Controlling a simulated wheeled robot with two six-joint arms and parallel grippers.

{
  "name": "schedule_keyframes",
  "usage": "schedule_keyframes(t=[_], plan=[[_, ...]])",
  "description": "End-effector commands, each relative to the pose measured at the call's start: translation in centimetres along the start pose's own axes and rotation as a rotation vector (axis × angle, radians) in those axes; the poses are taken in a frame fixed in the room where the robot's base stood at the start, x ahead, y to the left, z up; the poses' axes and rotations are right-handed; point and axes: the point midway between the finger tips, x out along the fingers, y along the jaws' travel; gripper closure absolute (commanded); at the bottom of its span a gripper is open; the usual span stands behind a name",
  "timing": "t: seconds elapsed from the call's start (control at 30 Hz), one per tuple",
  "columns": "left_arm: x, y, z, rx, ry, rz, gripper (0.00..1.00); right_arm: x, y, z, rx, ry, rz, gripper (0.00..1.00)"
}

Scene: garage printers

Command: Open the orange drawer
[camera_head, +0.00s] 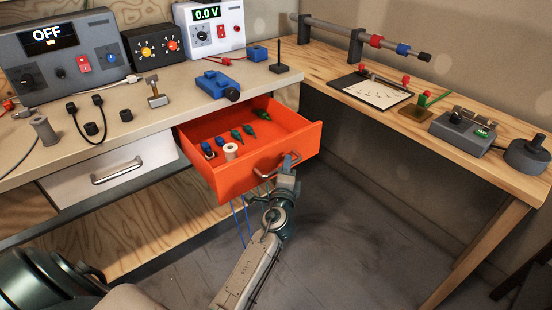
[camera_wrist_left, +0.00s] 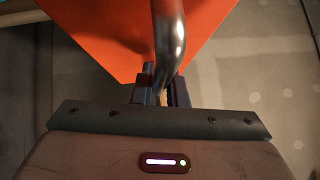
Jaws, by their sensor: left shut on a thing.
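The orange drawer (camera_head: 232,179) is pulled out from under the bench top, and its inside shows. It holds a white spool (camera_head: 231,151) and several small green and blue tools (camera_head: 236,135). My left gripper (camera_head: 289,163) is at the drawer's front, shut on the metal handle (camera_head: 267,174). In the left wrist view the handle (camera_wrist_left: 169,40) runs down between the fingers (camera_wrist_left: 163,88), against the orange front (camera_wrist_left: 115,35). My right gripper is not in view.
A white drawer (camera_head: 75,188) sits shut to the left. Instruments, including a power supply (camera_head: 70,75), and a blue vise (camera_head: 217,85) stand on the bench top. A wooden side bench (camera_head: 490,178) runs along the right. The floor (camera_head: 350,220) between is clear.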

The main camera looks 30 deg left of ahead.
Motion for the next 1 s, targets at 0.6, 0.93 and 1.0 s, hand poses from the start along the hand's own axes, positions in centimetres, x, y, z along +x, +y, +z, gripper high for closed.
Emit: schedule_keyframes(t=[0.6, 0.93, 1.0], plan=[[-1.8, -0.4, -1.7, 0.0, 0.0, 0.002, 1.0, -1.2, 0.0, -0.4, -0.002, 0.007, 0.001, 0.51], [-1.7, -0.4, -1.7, 0.001, 0.0, 0.001, 0.66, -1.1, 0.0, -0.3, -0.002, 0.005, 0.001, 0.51], [-1.7, -0.4, -1.7, 0.001, 0.0, 0.0, 0.66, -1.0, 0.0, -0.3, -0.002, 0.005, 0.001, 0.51]])
